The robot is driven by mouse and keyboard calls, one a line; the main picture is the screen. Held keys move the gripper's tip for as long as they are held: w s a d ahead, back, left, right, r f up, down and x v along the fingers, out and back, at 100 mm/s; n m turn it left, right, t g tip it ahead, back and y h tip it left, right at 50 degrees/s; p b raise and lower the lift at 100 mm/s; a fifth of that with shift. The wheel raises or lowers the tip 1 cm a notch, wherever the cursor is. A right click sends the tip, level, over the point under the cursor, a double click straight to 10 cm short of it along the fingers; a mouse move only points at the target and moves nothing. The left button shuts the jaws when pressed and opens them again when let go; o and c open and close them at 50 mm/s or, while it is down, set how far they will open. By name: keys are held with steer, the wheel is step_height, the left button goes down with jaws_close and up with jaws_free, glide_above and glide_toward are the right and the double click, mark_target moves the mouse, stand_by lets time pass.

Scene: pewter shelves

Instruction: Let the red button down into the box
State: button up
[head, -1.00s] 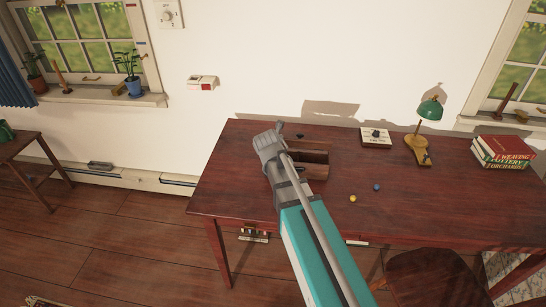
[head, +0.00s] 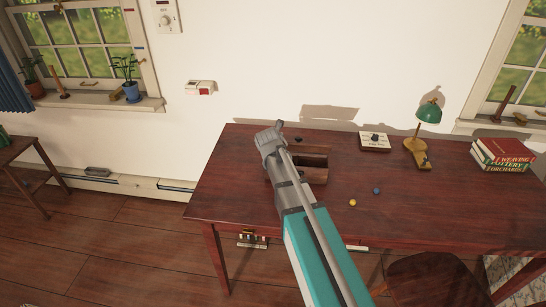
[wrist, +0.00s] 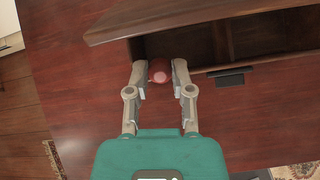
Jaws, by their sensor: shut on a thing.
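The red button (wrist: 158,72) sits between the fingertips of my gripper (wrist: 159,84) in the wrist view. The gripper is shut on it, with a finger on each side. The brown wooden box (head: 318,177) stands on the desk, partly behind my arm in the head view. In the wrist view the box (wrist: 200,23) fills the top, with a dark open compartment and a divider. The button shows at the near edge of the box's left compartment; its height above the floor of the box cannot be told. My fingertips are hidden in the head view.
A blue button (head: 376,190) and a yellow button (head: 352,202) lie on the desk (head: 440,205), right of the box. A small panel (head: 374,142), a green lamp (head: 428,112) and books (head: 502,154) stand farther right. A chair (head: 430,280) is at the front.

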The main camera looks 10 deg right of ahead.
steer(key=shift+s+a+f+b+x, duration=0.1)
steer(key=shift+s+f+b+x, duration=0.05)
steer(key=shift+b+x, duration=0.9)
steer(key=shift+s+a+f+b+x, duration=0.1)
steer(key=shift+s+f+b+x, duration=0.05)
steer(key=shift+b+x, duration=0.85)
steer(key=shift+s+a+f+b+x, duration=0.1)
steer(key=shift+s+b+x, duration=0.1)
steer(key=shift+b+x, duration=0.85)
steer(key=shift+w+d+f, duration=0.1)
steer(key=shift+f, duration=0.05)
steer(key=o, duration=0.8)
